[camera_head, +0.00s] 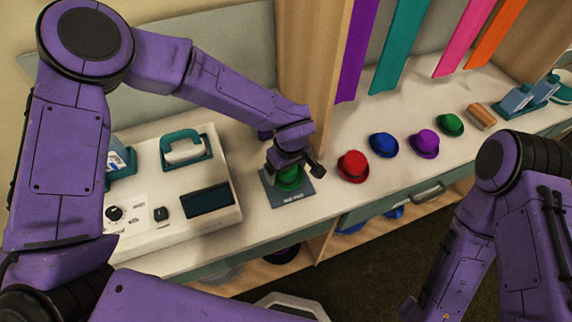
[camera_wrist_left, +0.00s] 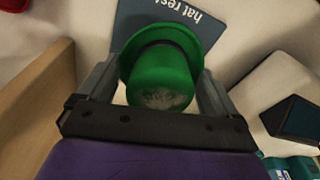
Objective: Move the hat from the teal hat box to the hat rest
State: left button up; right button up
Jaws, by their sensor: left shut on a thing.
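A green hat (camera_head: 289,181) is between the fingers of my left gripper (camera_head: 289,171), which is shut on it. In the left wrist view the green hat (camera_wrist_left: 160,75) sits crown toward the camera, with a gripper finger on each side. The dark hat rest (camera_head: 286,195) is a flat plate on the counter under the hat, and its lettered edge shows in the left wrist view (camera_wrist_left: 180,12). I cannot tell whether the hat touches the plate. My right arm shows at the right, but its gripper is out of view. I cannot make out a teal hat box for certain.
A red hat (camera_head: 353,167), blue hat (camera_head: 384,145), purple hat (camera_head: 424,144) and another green hat (camera_head: 450,125) stand on the counter to the right. A white machine (camera_head: 160,200) with a dark screen is left of the plate. A wooden post (camera_head: 315,80) rises close behind my gripper.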

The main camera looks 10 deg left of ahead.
pick_arm(q)
jog(key=shift+f, duration=0.1)
dwell(0.4)
jog(key=shift+w+f+b, duration=0.15)
jog(key=shift+f+b, duration=0.15)
jog(key=shift+f, duration=0.6)
jog(key=shift+f, duration=0.6)
jog(key=o, duration=0.7)
jog(key=r, duration=0.7)
jog(key=s+d+r, duration=0.1)
jog(key=r, duration=0.2)
jog(key=shift+r+b, duration=0.25)
jog(key=shift+b, duration=0.15)
